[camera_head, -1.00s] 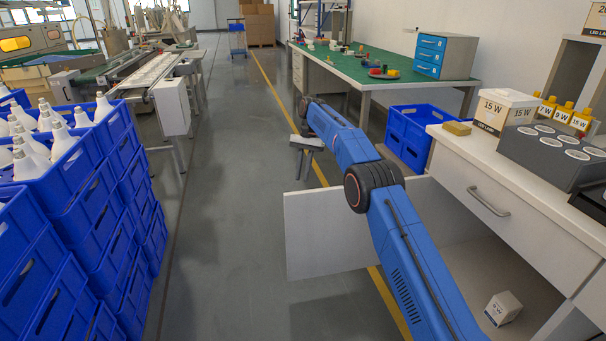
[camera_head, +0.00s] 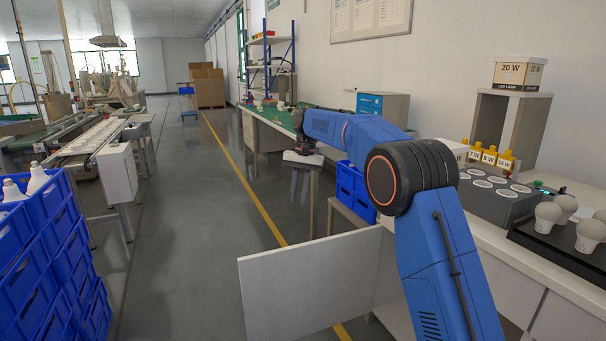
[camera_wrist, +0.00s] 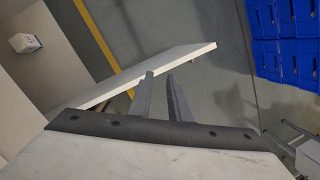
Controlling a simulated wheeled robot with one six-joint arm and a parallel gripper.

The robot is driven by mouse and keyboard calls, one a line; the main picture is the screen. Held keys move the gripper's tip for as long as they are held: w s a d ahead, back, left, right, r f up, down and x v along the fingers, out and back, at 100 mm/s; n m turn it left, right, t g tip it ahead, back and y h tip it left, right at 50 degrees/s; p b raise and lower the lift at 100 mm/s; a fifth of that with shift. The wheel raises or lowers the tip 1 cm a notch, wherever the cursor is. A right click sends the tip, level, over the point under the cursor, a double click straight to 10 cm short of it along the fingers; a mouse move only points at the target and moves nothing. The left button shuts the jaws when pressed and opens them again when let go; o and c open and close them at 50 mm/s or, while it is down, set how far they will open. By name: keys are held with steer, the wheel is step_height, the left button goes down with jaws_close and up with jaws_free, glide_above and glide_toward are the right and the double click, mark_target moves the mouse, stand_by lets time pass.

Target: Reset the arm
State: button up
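My arm is blue with dark joints and reaches forward over the open white cabinet door (camera_head: 310,285) in the head view. My gripper (camera_head: 300,195) hangs with its fingers pointing down, left of the blue crates. In the wrist view, my gripper (camera_wrist: 160,76) shows two grey fingers with a gap between them and nothing held. The white door (camera_wrist: 160,68) stands behind the fingers there. A small white box (camera_wrist: 25,43) lies inside the cabinet, apart from my gripper.
Blue crates (camera_head: 355,192) stand behind the arm; more crates (camera_head: 50,260) are stacked at left. The grey aisle floor (camera_head: 190,250) between is clear.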

steer(key=s+d+r+t, duration=0.2)
steer(key=s+d+r, duration=0.2)
steer(key=s+d, duration=0.7)
steer(key=s+d+r+t, duration=0.1)
steer(key=s+d+r, duration=0.4)
steer(key=s+d, duration=0.6)
steer(key=s+d+f+t, duration=0.1)
steer(key=s+d+f, duration=0.2)
steer(key=s, duration=0.7)
steer(key=s+d+f+n+t+h, duration=0.1)
steer(key=s+d+f, duration=0.1)
steer(key=s+f, duration=0.5)
steer(key=s+d+f+n+t, duration=0.1)
steer(key=s+d+f, duration=0.2)
steer(key=s, duration=1.1)
step_height(320, 180, down, 2)
steer(key=shift+s+d+t+h, duration=0.2)
steer(key=shift+d+t+h, duration=0.1)
